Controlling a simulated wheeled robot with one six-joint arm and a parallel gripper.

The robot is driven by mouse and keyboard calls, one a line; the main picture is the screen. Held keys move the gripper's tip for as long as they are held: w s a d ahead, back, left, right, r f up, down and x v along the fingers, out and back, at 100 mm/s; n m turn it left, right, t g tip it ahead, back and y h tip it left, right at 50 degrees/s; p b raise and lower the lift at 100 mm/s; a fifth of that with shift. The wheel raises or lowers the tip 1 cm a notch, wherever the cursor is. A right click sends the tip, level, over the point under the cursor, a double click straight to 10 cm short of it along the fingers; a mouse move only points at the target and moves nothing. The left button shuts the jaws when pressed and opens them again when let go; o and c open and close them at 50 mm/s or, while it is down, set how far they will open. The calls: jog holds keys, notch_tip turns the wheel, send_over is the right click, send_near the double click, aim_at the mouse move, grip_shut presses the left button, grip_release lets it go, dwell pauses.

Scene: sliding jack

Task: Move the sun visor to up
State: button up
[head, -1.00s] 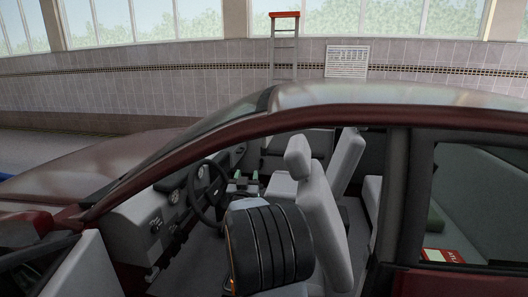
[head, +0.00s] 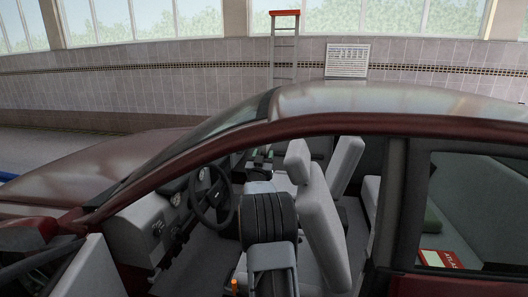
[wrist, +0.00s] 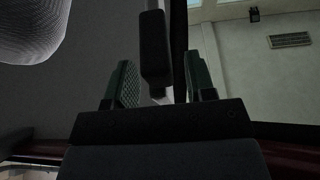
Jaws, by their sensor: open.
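My gripper (head: 258,157) is inside the car, beyond the steering wheel as seen in the head view, with its green-padded fingers pointing upward. In the wrist view my gripper (wrist: 160,85) is open, one green pad at each side. A dark rounded block (wrist: 155,60) beside a pale bar shows in the gap between the fingers; whether it is the sun visor, and whether the fingers touch it, I cannot tell. In the head view the car roof hides the place where a visor hangs, so I cannot identify the visor there.
The steering wheel (head: 212,194) and the front seat (head: 322,225) stand close around my arm. The car roof (head: 395,99) and its dark red door frame (head: 190,154) bound the opening. A pale rounded mesh shape (wrist: 28,28) fills the wrist view's upper left.

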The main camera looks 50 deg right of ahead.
jog(key=shift+w+d+r, duration=0.2)
jog(key=shift+w+d, duration=0.05)
jog(key=shift+d, duration=0.2)
grip_shut()
dwell(0.3)
